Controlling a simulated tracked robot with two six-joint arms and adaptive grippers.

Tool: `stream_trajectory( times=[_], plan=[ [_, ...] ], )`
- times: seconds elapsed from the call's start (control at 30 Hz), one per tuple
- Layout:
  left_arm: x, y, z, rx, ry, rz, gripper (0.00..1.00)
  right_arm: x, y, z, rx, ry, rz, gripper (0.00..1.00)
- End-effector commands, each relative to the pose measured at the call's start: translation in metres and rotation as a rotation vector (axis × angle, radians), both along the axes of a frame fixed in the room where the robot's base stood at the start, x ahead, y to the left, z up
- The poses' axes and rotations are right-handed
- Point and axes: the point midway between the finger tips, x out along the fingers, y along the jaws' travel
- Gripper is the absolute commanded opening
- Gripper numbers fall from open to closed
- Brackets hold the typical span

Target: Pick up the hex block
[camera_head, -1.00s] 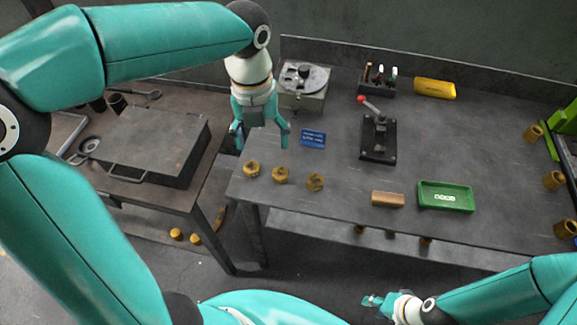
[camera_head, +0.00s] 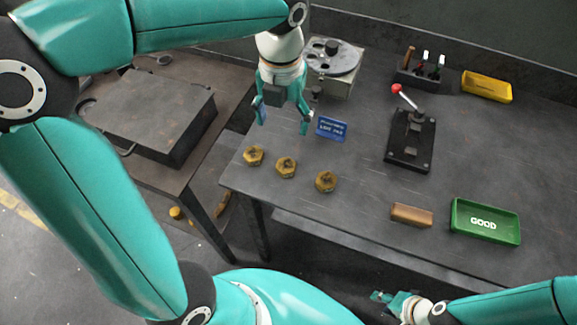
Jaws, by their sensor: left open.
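Three brass-coloured hex blocks lie in a row near the front left edge of the dark table: the left hex block (camera_head: 253,155), the middle hex block (camera_head: 286,167) and the right hex block (camera_head: 325,181). My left gripper (camera_head: 283,122) points down with its fingers apart and nothing between them. It appears behind the left and middle hex blocks and clear of them. My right gripper (camera_head: 385,298) is low in front of the table, far from the blocks; it is too small to tell its opening.
A blue sign (camera_head: 331,128) stands just right of my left gripper, with a grey machine (camera_head: 333,65) behind. A black lever press (camera_head: 410,140), brown block (camera_head: 411,214) and green GOOD tray (camera_head: 458,228) are to the right. A side table (camera_head: 170,178) stands left.

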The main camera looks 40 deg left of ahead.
Motion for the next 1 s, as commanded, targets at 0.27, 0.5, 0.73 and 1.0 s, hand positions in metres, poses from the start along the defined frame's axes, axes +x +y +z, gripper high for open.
stream_trajectory(
  times=[0.27,0.5,0.73,1.0],
  plan=[
    [0.000,-0.002,-0.062,0.000,0.006,-0.005,0.75,0.000,0.000,-0.005,0.000,0.000,0.000,0.40],
    [0.001,-0.003,-0.088,-0.001,0.003,-0.006,0.75,0.000,0.000,-0.006,0.000,0.000,0.000,0.40],
    [-0.001,-0.007,-0.105,0.000,0.004,-0.008,0.75,0.000,0.000,-0.005,0.000,0.000,0.000,0.40],
    [-0.002,-0.011,-0.139,-0.002,0.003,-0.006,0.75,0.000,0.000,-0.006,0.000,0.000,0.000,0.40]
  ],
)
